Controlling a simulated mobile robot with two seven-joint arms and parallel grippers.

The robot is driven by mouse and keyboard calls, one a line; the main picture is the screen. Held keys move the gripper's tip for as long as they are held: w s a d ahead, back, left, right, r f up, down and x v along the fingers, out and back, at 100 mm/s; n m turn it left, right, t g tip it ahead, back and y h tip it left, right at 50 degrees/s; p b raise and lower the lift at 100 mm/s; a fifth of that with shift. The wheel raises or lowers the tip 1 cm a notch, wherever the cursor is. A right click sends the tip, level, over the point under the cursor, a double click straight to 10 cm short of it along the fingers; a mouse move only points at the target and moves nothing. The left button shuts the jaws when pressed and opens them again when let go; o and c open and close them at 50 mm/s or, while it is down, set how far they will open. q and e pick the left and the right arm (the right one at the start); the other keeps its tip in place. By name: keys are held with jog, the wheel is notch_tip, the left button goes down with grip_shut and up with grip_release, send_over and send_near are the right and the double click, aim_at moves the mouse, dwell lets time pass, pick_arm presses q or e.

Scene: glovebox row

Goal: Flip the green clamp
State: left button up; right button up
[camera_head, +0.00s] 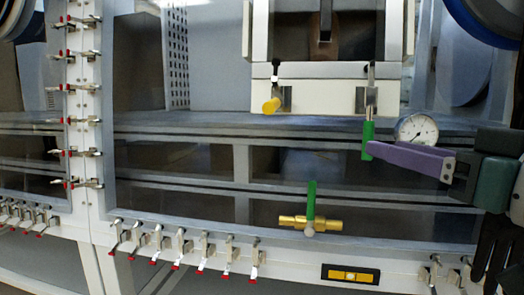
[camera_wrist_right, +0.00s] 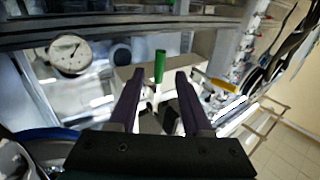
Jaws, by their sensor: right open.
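The green clamp has a green handle (camera_head: 368,134) hanging down from a metal clamp body at the right of the white box front in the head view. My right gripper (camera_head: 372,150), with purple fingers, reaches in from the right, its tips at the handle's lower part. In the right wrist view the green handle (camera_wrist_right: 159,66) shows between and beyond the tips of the two open fingers (camera_wrist_right: 160,78). I cannot tell whether a finger touches it. My left gripper is not in view.
A yellow-handled clamp (camera_head: 271,105) is left of the green one. A round gauge (camera_head: 417,130) sits close behind my right gripper. A brass valve (camera_head: 328,225) with a green lever (camera_head: 311,198) is below. Several red-tipped clamps (camera_head: 182,245) line the frame.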

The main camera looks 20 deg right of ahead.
aim_at(364, 141)
jog(key=w+b, duration=0.1)
jog(key=w, duration=0.7)
jog(key=shift+w+a+b, duration=0.15)
jog(key=shift+w+b, duration=0.15)
grip_shut()
dwell(1.2)
